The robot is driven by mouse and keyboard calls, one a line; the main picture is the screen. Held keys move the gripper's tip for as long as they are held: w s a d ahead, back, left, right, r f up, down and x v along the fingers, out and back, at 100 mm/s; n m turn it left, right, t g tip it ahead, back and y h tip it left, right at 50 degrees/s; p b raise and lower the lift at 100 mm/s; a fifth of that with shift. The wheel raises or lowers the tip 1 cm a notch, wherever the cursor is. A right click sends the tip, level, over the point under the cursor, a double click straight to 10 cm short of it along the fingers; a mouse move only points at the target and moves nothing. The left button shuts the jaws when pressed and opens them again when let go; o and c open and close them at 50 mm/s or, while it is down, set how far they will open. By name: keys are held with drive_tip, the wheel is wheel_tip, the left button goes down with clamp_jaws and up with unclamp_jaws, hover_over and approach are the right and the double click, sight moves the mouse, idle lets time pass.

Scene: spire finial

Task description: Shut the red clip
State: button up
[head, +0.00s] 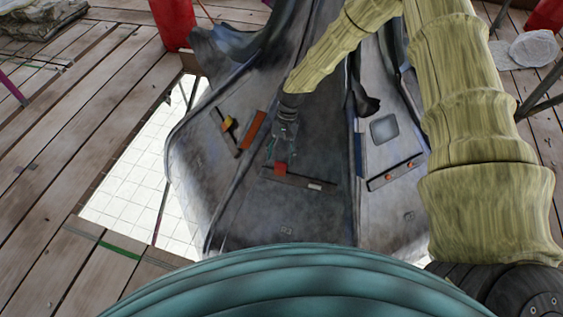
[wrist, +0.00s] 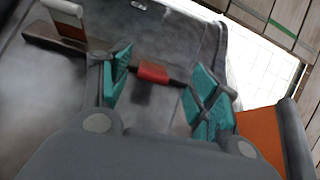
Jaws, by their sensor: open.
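A small red clip (head: 281,169) sits at the left end of a dark bar (head: 300,179) on the middle grey panel of the spire. My gripper (head: 284,150) is just above the clip in the head view, pointing down at the panel. In the wrist view the gripper (wrist: 162,86) is open, with its teal fingers apart. The red clip (wrist: 153,72) shows in the gap between them, a little beyond the fingertips. I cannot tell whether the fingers touch it. Its underside is hidden.
An orange-red plate (head: 252,130) stands close left of my gripper; it also shows in the wrist view (wrist: 262,140). A yellow piece (head: 230,122) is on the left panel. A floor opening (head: 135,185) lies left.

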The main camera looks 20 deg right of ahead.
sight(281, 164)
drive_tip(key=w+d+r, duration=0.2)
drive_tip(key=w+r, duration=0.1)
drive_tip(key=shift+m, duration=0.3)
drive_tip(key=x, duration=0.5)
drive_tip(key=b+x, duration=0.1)
drive_tip(key=x, duration=0.4)
drive_tip(key=shift+d+f, duration=0.1)
drive_tip(key=shift+d, duration=0.1)
drive_tip(key=c, duration=1.1)
